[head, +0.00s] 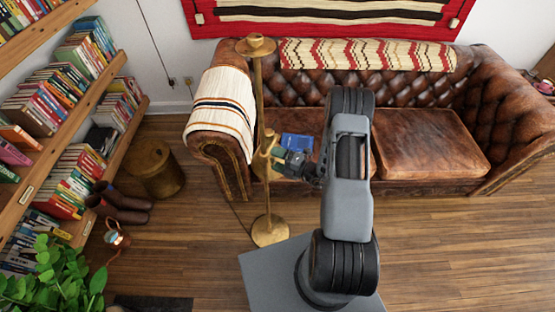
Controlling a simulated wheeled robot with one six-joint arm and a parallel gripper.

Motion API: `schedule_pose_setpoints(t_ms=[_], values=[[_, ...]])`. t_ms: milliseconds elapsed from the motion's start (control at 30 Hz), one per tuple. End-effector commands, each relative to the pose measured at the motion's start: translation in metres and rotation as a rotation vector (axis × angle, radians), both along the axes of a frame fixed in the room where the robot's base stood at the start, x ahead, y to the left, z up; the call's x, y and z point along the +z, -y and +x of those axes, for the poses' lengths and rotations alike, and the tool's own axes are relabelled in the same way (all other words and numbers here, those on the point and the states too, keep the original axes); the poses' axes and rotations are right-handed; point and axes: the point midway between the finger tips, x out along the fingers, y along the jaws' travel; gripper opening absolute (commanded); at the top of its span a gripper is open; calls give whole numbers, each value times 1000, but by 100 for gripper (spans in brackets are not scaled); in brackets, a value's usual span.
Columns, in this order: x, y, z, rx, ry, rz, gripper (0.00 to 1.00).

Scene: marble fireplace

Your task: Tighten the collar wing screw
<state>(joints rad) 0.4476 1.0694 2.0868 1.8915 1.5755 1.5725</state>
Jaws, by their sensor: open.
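A brass floor stand (258,95) rises upright in front of the sofa, with a small cup-shaped top and a round base (269,231) on the floor. A thicker brass collar (266,141) sits partway up its pole. My gripper (274,160) is at the right side of the stand, close beside the collar, and its fingers are open. I cannot tell whether the fingers touch the collar. The wing screw cannot be made out; it may be hidden at the gripper.
A brown leather sofa (432,144) stands behind the stand, with a blue item (297,143) on its seat. A wooden bookshelf (60,130), brass drum (154,168), boots (121,203), copper jug (117,234) and plant (55,275) are left. Wooden floor is clear at right.

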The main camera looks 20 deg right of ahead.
Motion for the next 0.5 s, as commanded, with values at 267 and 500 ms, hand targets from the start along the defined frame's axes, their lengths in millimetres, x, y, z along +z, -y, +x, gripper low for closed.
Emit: schedule_pose_setpoints(t_ms=[267,500], values=[[-1,16,-14,-5,1,-1,81],[-2,52,-48,-7,1,-1,81]])
